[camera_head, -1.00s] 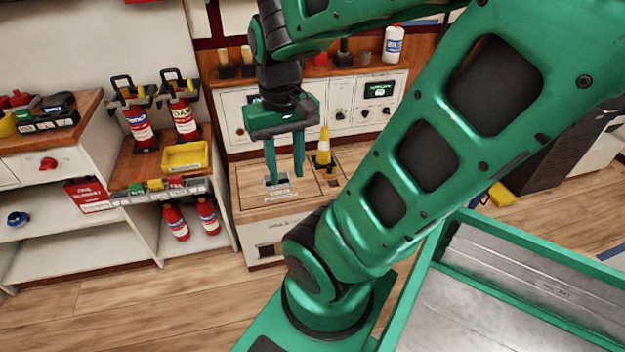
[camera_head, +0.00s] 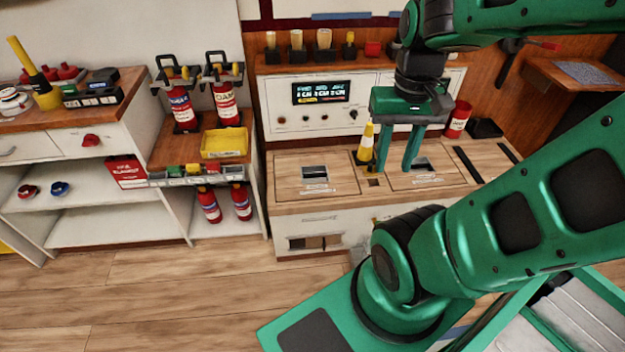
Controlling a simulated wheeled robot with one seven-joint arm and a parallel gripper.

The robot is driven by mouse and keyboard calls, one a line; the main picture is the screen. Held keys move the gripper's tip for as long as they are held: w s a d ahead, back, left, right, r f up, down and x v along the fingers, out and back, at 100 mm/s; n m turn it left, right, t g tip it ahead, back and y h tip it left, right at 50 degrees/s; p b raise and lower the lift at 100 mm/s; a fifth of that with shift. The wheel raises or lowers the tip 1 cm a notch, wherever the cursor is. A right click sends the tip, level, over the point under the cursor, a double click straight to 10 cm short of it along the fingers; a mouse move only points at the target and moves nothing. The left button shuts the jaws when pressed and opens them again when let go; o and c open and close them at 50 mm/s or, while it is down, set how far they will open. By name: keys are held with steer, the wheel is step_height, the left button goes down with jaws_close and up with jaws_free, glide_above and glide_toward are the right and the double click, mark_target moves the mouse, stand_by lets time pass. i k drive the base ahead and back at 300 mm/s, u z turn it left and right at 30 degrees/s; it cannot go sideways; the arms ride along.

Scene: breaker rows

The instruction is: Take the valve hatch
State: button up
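Two wooden hatches are set in the counter top: a left hatch (camera_head: 340,186) and a right hatch (camera_head: 440,181). Each has a dark recessed handle and a small white label. The labels are too small to read, so I cannot tell which is the valve hatch. My gripper (camera_head: 396,168) points down over the left part of the right hatch, beside its recessed handle (camera_head: 421,164). Its two green fingers are apart with nothing visible between them. I cannot tell whether the fingertips touch the surface.
A yellow-and-white cone (camera_head: 366,146) stands just left of my gripper. A control panel (camera_head: 290,110) rises behind the counter, with a red can (camera_head: 458,119) at the right. Fire extinguishers (camera_head: 225,104) and a yellow tray (camera_head: 225,143) are at the left. Open floor (camera_head: 180,290) lies in front.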

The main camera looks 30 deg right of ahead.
mark_target(311, 176)
steer(key=z, duration=0.1)
steer(key=i, duration=1)
steer(key=u, duration=0.1)
